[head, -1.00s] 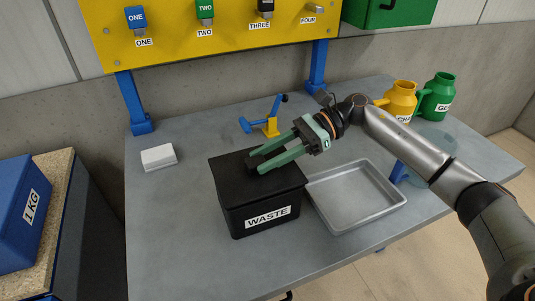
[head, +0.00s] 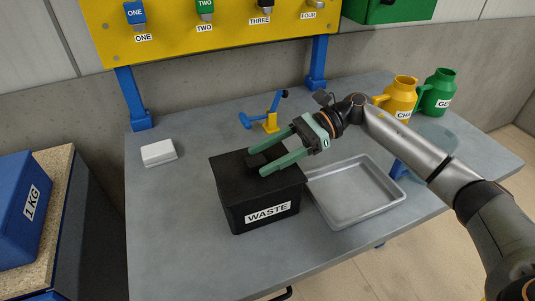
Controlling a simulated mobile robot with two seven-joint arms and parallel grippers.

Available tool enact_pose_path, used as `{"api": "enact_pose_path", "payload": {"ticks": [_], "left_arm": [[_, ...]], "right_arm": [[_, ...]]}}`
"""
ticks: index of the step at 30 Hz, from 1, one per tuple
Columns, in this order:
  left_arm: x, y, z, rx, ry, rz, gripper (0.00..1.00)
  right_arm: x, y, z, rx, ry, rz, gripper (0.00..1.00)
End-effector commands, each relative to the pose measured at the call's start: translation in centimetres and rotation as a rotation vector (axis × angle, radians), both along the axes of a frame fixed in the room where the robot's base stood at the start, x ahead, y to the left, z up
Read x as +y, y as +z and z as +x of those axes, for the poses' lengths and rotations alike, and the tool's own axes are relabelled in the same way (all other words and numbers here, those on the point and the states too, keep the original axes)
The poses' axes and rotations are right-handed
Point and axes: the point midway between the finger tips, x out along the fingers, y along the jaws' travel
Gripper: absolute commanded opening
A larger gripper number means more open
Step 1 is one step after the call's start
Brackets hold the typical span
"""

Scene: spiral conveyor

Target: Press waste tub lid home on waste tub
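The black waste tub (head: 245,217), labelled WASTE, stands upright near the middle of the grey table. Its black lid (head: 232,180) lies on top, over the tub's mouth, and looks about level. I cannot tell whether the lid's rim is fully seated all round. The lid's dark knob (head: 257,161) stands up from its middle. My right gripper (head: 257,162) reaches in from the right, with its green fingers on either side of the knob. The fingers are spread, with gaps to the knob. My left gripper is not in view.
A grey metal tray (head: 352,192) sits close to the tub's right side. A white block (head: 158,153) lies at left. A blue and yellow clamp-like tool (head: 268,118) is behind the tub. Yellow (head: 400,97) and green (head: 437,92) jugs stand at the back right. The table's front left is clear.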

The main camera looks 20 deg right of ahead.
Motion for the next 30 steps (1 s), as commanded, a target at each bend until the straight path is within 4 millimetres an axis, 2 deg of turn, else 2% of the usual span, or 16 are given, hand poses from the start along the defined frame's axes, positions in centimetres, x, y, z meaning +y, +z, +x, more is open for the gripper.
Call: {"api": "enact_pose_path", "payload": {"ticks": [9, 13, 17, 24, 30], "left_arm": [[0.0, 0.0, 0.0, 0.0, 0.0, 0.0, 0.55], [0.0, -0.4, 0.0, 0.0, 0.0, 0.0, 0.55], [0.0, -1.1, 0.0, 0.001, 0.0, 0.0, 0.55], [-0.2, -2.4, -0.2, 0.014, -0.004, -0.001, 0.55], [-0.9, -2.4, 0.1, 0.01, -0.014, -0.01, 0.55]], "right_arm": [[-0.1, -0.1, 0.0, 0.001, 0.0, -0.002, 0.74], [-0.9, 0.1, 0.1, 0.0, -0.003, -0.003, 0.74], [-3.0, 0.6, 0.2, -0.001, -0.005, -0.002, 0.74], [-8.1, 2.3, 0.4, -0.003, -0.005, -0.001, 0.74], [-11.0, 3.4, 0.4, -0.002, -0.003, 0.0, 0.74]]}}
